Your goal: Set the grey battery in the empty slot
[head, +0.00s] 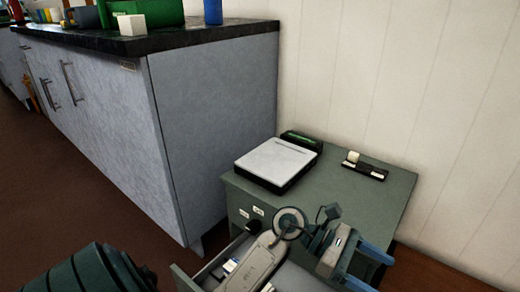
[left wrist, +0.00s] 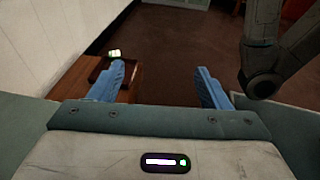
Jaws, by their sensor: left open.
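I cannot make out a grey battery for certain in either view. A black holder (head: 365,168) with a pale block at its left end lies on the green-grey cabinet top (head: 340,203) in the head view; I cannot tell whether it has an empty slot. My left gripper (head: 370,268) is open at the bottom right of the head view, in front of the cabinet. Its two blue fingers (left wrist: 160,72) stand wide apart in the left wrist view, with nothing between them. My right gripper is not in view.
A white-topped device (head: 277,161) and a dark green box (head: 302,140) stand on the cabinet. An open drawer (head: 190,283) holds small items, partly hidden by my arm. A grey counter (head: 215,120) stands left. A small dark tray (left wrist: 98,70) holds a pale item.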

